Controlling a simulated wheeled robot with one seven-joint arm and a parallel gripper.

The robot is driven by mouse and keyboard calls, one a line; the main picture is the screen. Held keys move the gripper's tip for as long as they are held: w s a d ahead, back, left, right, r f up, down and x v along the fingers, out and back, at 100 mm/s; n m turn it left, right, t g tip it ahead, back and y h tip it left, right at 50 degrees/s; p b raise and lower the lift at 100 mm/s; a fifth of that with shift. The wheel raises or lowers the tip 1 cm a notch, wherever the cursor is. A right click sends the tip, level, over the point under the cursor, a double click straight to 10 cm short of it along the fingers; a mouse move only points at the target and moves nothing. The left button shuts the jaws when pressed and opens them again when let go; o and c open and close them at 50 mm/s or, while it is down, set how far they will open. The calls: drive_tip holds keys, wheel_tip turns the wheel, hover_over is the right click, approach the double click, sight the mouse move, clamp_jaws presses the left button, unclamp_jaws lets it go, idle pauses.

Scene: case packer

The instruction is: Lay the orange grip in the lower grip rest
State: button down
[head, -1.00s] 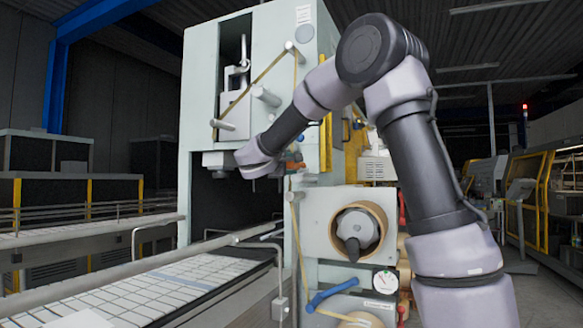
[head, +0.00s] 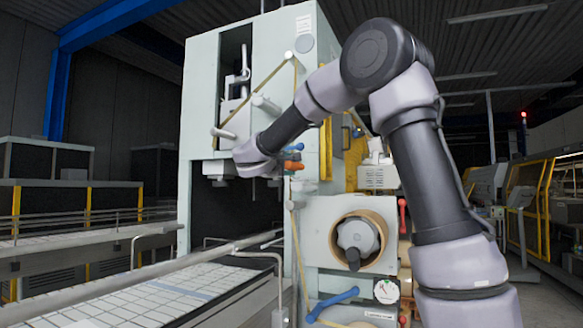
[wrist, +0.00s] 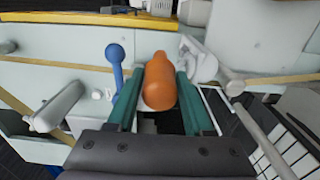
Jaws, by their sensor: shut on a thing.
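The orange grip (wrist: 160,84) is held between the two teal fingers of my gripper (wrist: 160,100) in the wrist view. In the head view the orange grip (head: 293,165) shows just right of my gripper (head: 279,172), in front of the pale machine's corner. A blue grip (wrist: 116,68) stands left of my fingers in the wrist view; a blue one (head: 295,147) shows just above the orange grip in the head view. Another blue grip (head: 334,303) lies low on the machine front. I cannot make out which part is the lower grip rest.
The pale machine (head: 313,60) has a round brown-rimmed hub (head: 340,223) and a dial gauge (head: 386,290) below my gripper. A tan strap (head: 299,240) runs down its front edge. A tiled conveyor (head: 150,297) with a rail (head: 130,268) passes at left.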

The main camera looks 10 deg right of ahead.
drive_tip(key=v, duration=0.9)
idle(0.3)
